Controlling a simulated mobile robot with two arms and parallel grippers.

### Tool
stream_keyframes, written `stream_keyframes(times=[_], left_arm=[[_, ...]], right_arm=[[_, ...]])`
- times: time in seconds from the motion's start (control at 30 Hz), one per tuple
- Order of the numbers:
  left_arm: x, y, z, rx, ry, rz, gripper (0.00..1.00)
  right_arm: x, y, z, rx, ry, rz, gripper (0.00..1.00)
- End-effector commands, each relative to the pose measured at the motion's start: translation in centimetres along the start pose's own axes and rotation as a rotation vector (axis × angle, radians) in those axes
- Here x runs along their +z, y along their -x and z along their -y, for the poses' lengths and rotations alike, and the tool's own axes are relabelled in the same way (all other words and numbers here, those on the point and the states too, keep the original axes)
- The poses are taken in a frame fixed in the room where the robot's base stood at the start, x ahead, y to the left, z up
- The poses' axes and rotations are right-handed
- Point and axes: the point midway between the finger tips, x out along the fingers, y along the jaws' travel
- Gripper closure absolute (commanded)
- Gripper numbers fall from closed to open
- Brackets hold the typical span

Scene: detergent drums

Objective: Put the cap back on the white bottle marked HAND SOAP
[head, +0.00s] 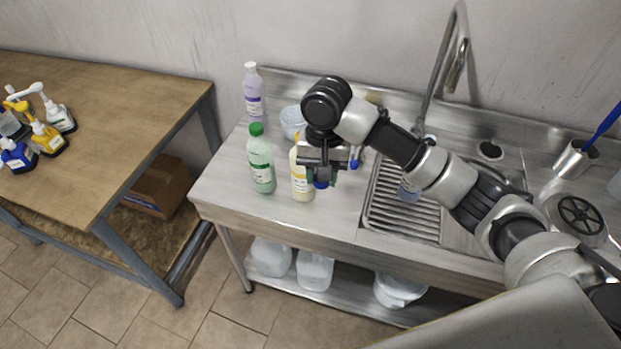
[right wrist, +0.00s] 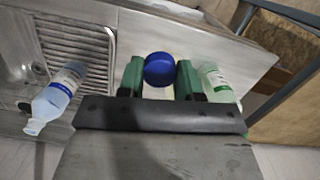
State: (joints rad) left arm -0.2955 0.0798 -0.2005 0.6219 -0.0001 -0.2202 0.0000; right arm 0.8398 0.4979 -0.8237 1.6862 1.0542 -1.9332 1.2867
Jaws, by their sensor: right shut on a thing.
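A blue cap (right wrist: 160,69) is held between the green fingertips of my right gripper (right wrist: 160,80). In the head view the right gripper (head: 325,178) is above the steel counter, beside a cream-coloured bottle (head: 302,184) and partly in front of it. A pale bottle with a blue label (right wrist: 66,83) stands at the drainer in the right wrist view, its narrow white top showing no blue cap. No HAND SOAP label is readable. My left gripper is out of view.
A green-capped bottle (head: 261,163) and a purple bottle (head: 253,95) stand on the counter's left part, near a glass bowl (head: 292,122). The ribbed drainer (head: 395,222) and tall tap (head: 456,60) are to the right. A wooden table (head: 110,120) holds pump bottles.

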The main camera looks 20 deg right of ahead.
Motion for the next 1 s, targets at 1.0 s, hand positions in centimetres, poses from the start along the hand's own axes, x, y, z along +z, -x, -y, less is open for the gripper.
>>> stream_keyframes(times=[1.0], left_arm=[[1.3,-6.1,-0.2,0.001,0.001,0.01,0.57]], right_arm=[[1.6,-2.8,-4.9,0.06,0.414,0.02,0.87]])
